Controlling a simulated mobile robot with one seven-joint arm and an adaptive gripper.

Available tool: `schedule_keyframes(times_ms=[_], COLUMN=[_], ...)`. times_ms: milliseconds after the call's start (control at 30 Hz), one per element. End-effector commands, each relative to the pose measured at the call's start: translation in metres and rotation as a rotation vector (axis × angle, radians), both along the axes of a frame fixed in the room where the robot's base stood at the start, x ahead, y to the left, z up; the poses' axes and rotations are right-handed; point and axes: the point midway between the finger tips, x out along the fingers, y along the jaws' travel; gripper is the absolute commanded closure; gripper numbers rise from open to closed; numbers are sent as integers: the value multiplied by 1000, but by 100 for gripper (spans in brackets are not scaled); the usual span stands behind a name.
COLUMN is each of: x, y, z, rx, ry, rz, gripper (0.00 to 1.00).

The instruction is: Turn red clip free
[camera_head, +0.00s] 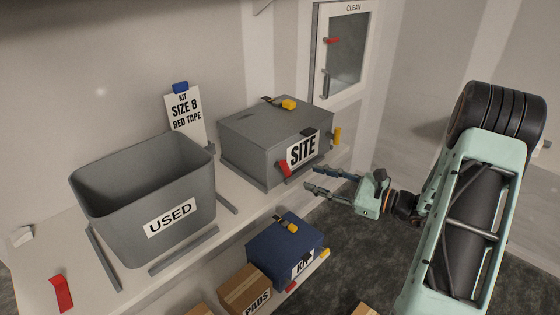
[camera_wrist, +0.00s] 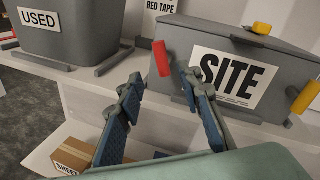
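The grey SITE box (camera_head: 262,150) stands on the bench and also shows in the wrist view (camera_wrist: 215,45). A red clip (camera_head: 285,168) is on its front, left of the SITE label. In the wrist view the red clip (camera_wrist: 161,58) is a tilted upright bar at the box's front left edge. My gripper (camera_head: 307,179) is open and empty, just in front of the box. In the wrist view the red clip appears between and beyond the fingertips (camera_wrist: 162,82). I cannot tell whether a fingertip touches it.
A yellow clip (camera_head: 337,136) is at the box's right, with a yellow-black latch (camera_head: 287,104) on top. The grey USED bin (camera_head: 145,200) stands left. A loose red strip (camera_head: 62,293) lies on the bench. A blue KIT box (camera_head: 283,248) and a PADS carton (camera_head: 244,288) sit below.

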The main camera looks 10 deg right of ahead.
Motion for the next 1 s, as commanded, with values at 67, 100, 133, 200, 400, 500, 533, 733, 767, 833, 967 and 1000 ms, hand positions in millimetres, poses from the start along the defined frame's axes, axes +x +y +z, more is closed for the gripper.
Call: schedule_keyframes(times_ms=[67, 100, 133, 200, 400, 500, 533, 733, 767, 833, 967, 1000], x=[-2, -2, -2, 1, 22, 35, 39, 61, 63, 67, 70, 71], y=[0, 1, 1, 5, 30, 44, 48, 70, 73, 77, 80, 80], z=[6, 7, 8, 9, 9, 9, 9, 8, 8, 8, 7, 7], rx=[57, 72, 79, 85, 83, 82, 81, 79, 79, 79, 79, 79], ry=[-2, -4, -6, -7, -5, -5, -6, -6, -7, -7, -6, -6], rz=[-17, -23, -25, -26, -20, -21, -21, -22, -22, -22, -24, -24], gripper=[67, 67, 67, 67, 67, 67, 67, 67, 67, 67, 67, 67])
